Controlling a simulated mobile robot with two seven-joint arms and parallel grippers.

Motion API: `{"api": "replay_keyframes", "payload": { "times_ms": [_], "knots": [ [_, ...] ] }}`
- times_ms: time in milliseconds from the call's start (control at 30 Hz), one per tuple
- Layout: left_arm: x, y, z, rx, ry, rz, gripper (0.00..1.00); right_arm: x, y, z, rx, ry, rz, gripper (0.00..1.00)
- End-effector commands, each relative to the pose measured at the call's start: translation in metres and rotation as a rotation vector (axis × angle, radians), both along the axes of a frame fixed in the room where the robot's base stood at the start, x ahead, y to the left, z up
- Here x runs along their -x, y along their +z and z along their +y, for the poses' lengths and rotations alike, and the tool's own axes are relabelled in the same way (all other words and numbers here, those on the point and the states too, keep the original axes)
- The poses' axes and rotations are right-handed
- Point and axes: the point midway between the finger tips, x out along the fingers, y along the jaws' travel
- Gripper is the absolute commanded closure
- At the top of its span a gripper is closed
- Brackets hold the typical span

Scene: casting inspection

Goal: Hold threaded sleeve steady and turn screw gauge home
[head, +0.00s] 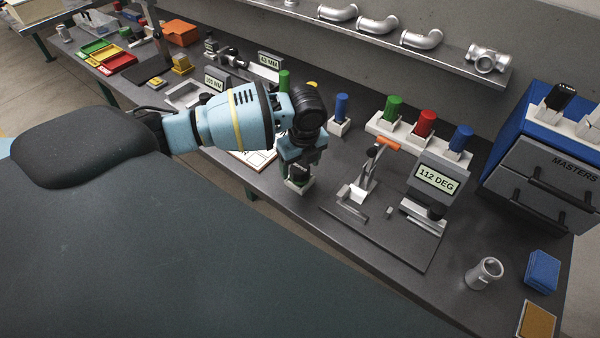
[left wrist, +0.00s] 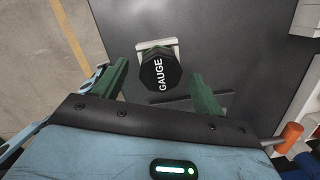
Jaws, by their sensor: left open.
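The screw gauge (left wrist: 160,72) shows in the left wrist view as a black faceted knob lettered GAUGE. It stands upright in a pale holder (left wrist: 157,43). My left gripper (left wrist: 161,88) is open, with one green finger on each side of the knob and gaps between. In the head view my left gripper (head: 299,178) points down over the holder and mostly hides the gauge. A short metal pipe piece (head: 484,273) stands at the right of the bench; I cannot tell whether it is the threaded sleeve. My right gripper is not in view.
A plate with an orange-handled clamp (head: 388,144) and a display reading 112 DEG (head: 436,179) lies right of my left gripper. Green, red and blue plugs (head: 425,123) stand behind. A blue MASTERS cabinet (head: 540,165) is at right. Metal elbows (head: 378,26) lie on the shelf.

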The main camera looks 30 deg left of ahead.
Motion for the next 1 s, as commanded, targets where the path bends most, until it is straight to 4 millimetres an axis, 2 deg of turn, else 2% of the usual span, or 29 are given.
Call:
{"api": "replay_keyframes", "payload": {
  "times_ms": [100,200,567,1000],
  "knots": [
    [-0.001,-0.016,0.001,-0.001,0.000,0.000,0.29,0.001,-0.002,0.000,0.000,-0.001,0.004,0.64],
    [-0.002,-0.023,0.002,0.000,0.000,-0.001,0.29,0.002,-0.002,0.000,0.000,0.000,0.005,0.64],
    [-0.002,-0.024,0.002,-0.001,0.000,-0.003,0.29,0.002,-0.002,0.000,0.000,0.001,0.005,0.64],
    [-0.002,-0.023,0.002,0.000,0.000,-0.004,0.81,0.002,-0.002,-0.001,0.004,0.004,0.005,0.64]
  ]
}}
